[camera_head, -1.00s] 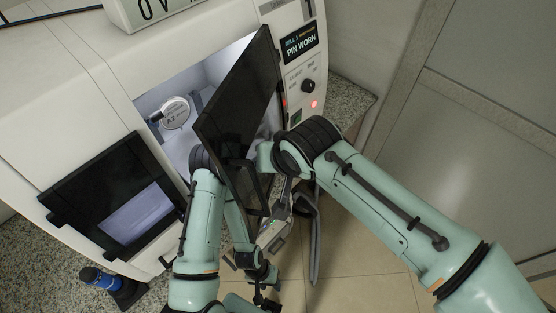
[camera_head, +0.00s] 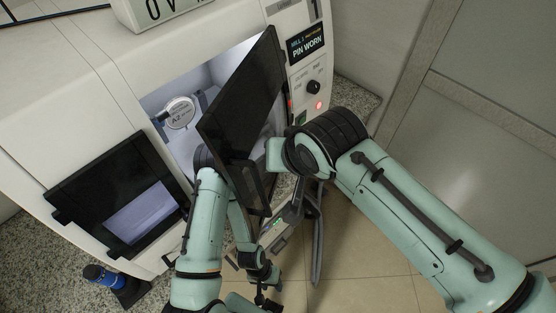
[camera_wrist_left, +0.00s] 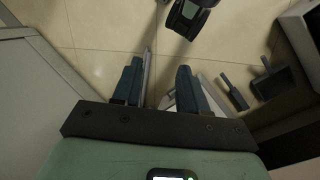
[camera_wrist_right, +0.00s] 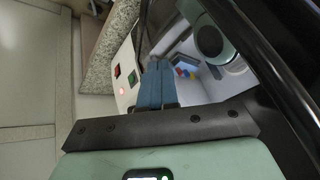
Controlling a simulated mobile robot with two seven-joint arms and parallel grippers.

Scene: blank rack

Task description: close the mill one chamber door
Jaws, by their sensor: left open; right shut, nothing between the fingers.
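The mill one chamber door (camera_head: 238,100), a dark panel with a black handle (camera_head: 247,185), stands swung out from the white machine. The chamber (camera_head: 165,95) behind it is open, with a round part marked A2 inside. My left gripper (camera_head: 262,291) is low in front of the machine, below the door; its fingers (camera_wrist_left: 160,85) are apart in the left wrist view, with floor beyond. My right gripper (camera_wrist_right: 157,82) is shut and empty in the right wrist view, beside the dark door frame (camera_wrist_right: 270,55). In the head view its fingers are hidden by my arm and the door.
A control panel (camera_head: 313,75) with a MILL 1 PIN WORN display is right of the door. A dark windowed panel (camera_head: 75,195) is on the machine's left front. A blue-topped object (camera_head: 105,278) stands on the speckled counter at lower left. Tiled floor (camera_head: 365,255) is open at right.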

